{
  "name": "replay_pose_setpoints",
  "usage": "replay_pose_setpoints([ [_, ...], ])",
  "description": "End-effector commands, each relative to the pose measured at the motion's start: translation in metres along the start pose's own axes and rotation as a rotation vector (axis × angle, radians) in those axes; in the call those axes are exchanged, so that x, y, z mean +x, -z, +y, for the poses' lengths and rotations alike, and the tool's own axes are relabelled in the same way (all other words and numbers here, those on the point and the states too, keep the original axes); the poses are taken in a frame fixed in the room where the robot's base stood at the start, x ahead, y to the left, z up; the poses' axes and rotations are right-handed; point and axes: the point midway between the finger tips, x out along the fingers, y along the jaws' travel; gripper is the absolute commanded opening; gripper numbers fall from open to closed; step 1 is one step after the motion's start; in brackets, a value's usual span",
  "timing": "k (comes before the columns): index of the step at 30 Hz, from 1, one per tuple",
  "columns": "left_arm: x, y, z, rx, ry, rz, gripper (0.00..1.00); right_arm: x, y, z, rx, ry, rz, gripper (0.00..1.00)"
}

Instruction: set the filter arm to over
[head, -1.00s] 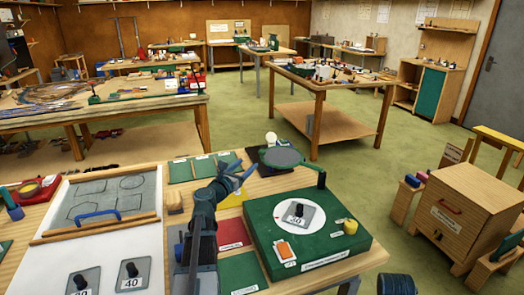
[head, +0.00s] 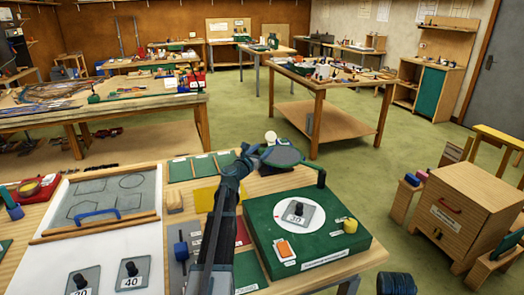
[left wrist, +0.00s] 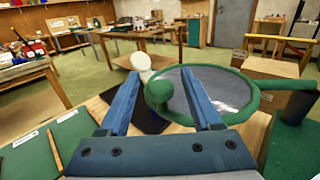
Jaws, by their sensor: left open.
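The disc sits behind the box, clear of the white dial (head: 315,217) on the box top. In the left wrist view the ring's disc (left wrist: 208,88) fills the right middle, with a round green knob (left wrist: 158,92) on its near left rim. My left gripper (head: 252,152) is open at the disc's left edge; the knob appears between its fingers in the left wrist view. Contact cannot be told. My right gripper is not in view.
A black knob marked 30 (head: 298,212) stands on the dial. Green panels (head: 203,168) lie left of my arm.

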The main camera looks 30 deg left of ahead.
Motion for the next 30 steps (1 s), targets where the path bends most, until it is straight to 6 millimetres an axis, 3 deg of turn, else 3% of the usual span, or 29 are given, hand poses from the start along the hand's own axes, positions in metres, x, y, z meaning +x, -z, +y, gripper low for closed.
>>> replay_pose_setpoints([
  [5, -0.0001, 0.0, -0.0002, 0.0, 0.0, 0.0, 0.65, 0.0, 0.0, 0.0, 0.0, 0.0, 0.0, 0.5],
  [16, -0.0003, 0.0, -0.0002, 0.0, 0.0, 0.0, 0.0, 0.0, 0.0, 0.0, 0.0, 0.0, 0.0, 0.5],
  [30, -0.0004, 0.0, -0.0003, 0.0, 0.001, 0.0, 0.0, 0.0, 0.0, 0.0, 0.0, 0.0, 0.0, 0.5],
])
